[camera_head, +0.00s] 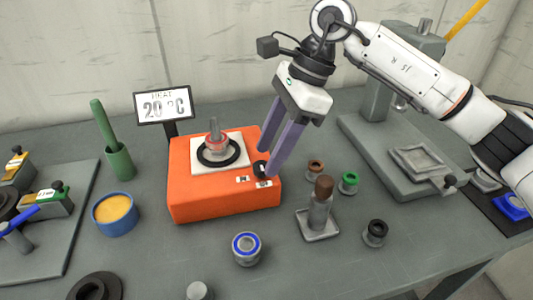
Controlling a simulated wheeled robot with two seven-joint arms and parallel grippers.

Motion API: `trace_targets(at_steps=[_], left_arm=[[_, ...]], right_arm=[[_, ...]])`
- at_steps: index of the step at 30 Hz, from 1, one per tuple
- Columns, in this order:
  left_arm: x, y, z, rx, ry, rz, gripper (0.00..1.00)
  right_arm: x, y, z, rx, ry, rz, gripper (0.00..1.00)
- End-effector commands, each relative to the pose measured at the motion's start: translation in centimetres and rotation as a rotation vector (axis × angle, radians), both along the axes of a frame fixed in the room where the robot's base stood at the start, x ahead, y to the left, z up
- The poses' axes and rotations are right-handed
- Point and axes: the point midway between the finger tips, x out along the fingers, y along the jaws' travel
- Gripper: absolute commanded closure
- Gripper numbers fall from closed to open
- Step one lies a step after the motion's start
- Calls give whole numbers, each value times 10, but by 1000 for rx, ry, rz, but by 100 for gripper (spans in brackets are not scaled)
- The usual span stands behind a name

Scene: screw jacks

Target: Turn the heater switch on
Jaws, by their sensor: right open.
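The heater (215,202) is an orange box with a pale plate on top. A black ring and a metal piece with a red band (216,141) rest on the plate. The heater's display (163,105) reads 20 °C. The switch, a small black part (260,168), is at the heater's right front corner, beside small labels. My right gripper (264,162) is open, with its purple fingers pointing down and their tips at the switch, partly hiding it. I cannot tell whether they touch it. My left gripper is not in view.
A green cup with a rod (119,163) and a blue bowl (115,215) stand left of the heater. A brown-topped metal post (320,208) and several small ringed parts stand to the right. A grey press (385,150) is at the back right.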

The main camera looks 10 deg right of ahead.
Motion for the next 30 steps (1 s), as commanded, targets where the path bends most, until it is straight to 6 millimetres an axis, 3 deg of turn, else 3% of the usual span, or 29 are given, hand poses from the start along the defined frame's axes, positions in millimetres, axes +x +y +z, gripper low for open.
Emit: trace_targets(at_steps=[6,14,17,22,30], left_arm=[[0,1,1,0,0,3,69],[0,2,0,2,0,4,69],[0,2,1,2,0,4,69],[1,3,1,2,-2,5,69],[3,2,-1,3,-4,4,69]], right_arm=[[0,8,-17,1,-1,0,55],[0,9,-19,2,-1,0,55],[0,9,-19,2,-1,0,67],[0,9,-19,2,-1,0,96],[0,8,-19,2,-1,-24,96]])
